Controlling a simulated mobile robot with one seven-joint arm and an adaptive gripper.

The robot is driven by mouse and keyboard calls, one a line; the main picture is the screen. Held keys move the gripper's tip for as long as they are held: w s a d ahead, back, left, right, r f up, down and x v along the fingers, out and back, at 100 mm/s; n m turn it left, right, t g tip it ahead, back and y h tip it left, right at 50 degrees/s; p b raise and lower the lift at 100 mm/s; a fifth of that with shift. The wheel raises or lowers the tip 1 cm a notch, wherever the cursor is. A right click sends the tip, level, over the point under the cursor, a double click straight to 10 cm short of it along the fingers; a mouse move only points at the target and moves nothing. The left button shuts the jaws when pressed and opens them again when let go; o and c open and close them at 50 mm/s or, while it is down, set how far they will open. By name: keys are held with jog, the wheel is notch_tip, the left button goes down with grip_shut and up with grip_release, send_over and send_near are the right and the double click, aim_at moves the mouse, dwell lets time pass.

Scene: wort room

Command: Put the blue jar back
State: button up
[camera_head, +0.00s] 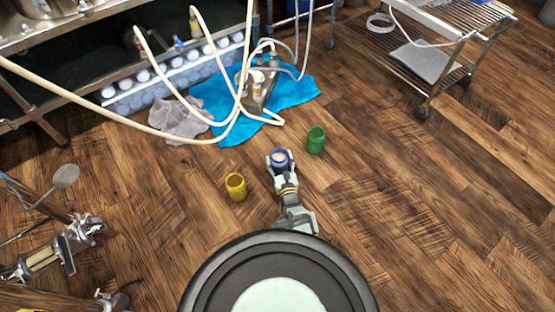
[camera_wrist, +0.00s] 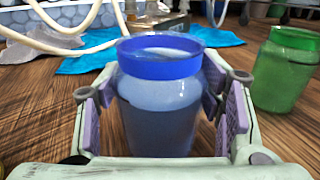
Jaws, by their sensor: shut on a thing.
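The blue jar (camera_head: 280,156) is upright at floor level in the head view, at the far end of my arm. In the wrist view the blue jar (camera_wrist: 160,95) fills the middle, with a bright blue rim and a paler, see-through body. My gripper (camera_head: 281,165) is shut on it, with a padded finger on each side of the body. In the wrist view my gripper (camera_wrist: 165,112) also shows around the jar. I cannot tell whether the jar's base touches the floor.
A green jar (camera_head: 316,140) stands to the right and a yellow jar (camera_head: 236,187) to the left, both on the wooden floor. A blue cloth (camera_head: 300,92), a grey cloth (camera_head: 180,122) and pale hoses (camera_head: 230,128) lie beyond. A wire cart (camera_head: 425,60) stands far right. The right floor is clear.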

jog(key=shift+f, duration=0.2)
jog(key=o, duration=1.4)
jog(key=shift+r, duration=0.1)
jog(key=shift+o, duration=0.2)
